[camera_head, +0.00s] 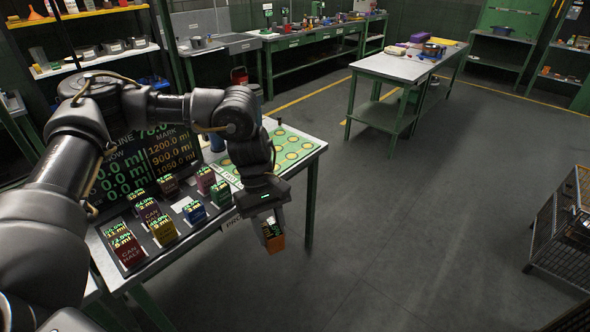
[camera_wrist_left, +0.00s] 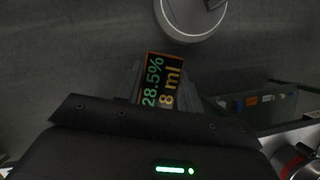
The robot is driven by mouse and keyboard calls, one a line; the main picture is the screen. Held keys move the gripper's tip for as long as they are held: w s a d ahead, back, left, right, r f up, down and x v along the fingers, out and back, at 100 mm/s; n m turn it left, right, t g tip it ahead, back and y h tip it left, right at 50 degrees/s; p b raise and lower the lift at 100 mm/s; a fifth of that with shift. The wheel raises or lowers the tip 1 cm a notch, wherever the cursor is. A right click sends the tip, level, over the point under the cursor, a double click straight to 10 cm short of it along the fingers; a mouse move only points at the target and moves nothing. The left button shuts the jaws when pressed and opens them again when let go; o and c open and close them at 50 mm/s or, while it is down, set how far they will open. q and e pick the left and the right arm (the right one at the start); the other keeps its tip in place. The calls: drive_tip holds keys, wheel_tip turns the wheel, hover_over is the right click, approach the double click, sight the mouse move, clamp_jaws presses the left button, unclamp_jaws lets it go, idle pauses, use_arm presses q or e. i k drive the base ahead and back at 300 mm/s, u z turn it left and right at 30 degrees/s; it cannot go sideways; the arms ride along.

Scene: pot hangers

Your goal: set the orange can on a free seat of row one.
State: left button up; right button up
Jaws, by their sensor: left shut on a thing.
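My left gripper (camera_head: 268,226) is shut on the orange can (camera_head: 274,243), which hangs below it just off the front right edge of the near table. In the left wrist view the can's dark top label (camera_wrist_left: 161,81) reads "28.5%" and "8 ml" between the fingers. The seats that show look empty; the arm hides part of the board, and I cannot tell which row is row one. My right gripper is not in view.
Several labelled cans stand on the near table, among them a blue can (camera_head: 195,213), a yellow can (camera_head: 163,231) and a red can (camera_head: 127,250). A dark display screen (camera_head: 170,150) stands behind them. The floor (camera_head: 400,220) to the right is clear up to a wire crate (camera_head: 563,232).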

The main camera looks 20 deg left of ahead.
sight(274, 167)
drive_tip(key=z, duration=0.25)
drive_tip(key=i, duration=1.95)
drive_tip(key=u, duration=1.45)
drive_tip(key=i, duration=0.7)
drive_tip(key=u, duration=0.7)
